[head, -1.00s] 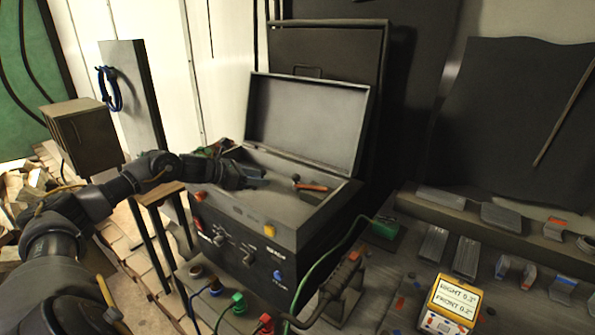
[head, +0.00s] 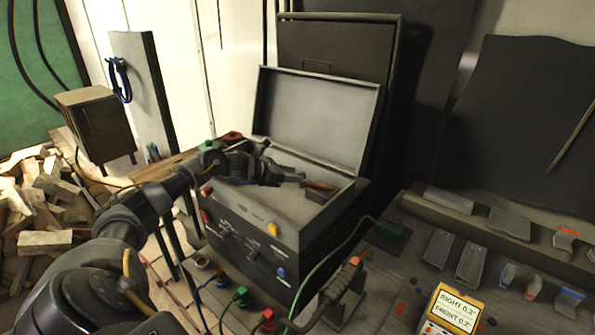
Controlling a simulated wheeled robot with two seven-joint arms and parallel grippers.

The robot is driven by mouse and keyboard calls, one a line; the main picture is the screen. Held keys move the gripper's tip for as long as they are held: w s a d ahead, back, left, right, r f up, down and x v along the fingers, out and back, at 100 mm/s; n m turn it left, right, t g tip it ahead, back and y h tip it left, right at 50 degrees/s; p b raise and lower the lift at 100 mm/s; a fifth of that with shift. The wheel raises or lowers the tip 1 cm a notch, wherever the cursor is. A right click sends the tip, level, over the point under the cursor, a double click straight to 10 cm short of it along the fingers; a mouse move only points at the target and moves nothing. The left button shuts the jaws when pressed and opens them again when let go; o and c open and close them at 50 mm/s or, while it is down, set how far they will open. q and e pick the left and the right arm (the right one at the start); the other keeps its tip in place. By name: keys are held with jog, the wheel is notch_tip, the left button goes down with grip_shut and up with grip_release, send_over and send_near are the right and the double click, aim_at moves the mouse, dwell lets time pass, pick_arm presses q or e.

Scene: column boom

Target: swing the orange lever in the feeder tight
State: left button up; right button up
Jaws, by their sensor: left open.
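The feeder (head: 250,238) is a dark grey box with its lid (head: 318,115) standing open. The orange lever (head: 320,186) lies inside the open top, near the right end. It looks darker and partly shaded. My left gripper (head: 298,179) is over the open feeder, with its fingertips just left of the lever's near end. It is open. I cannot tell whether it touches the lever. The lever's pivot end is hidden behind my gripper. My right gripper is not in view.
Green and red cable plugs (head: 242,297) stand before the feeder. Metal blocks (head: 470,262) lie on the right bench. Wood scraps (head: 50,195) lie at left.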

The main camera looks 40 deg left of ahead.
pick_arm(q)
jog(key=shift+x, duration=1.3)
jog(key=shift+c, duration=0.5)
grip_shut()
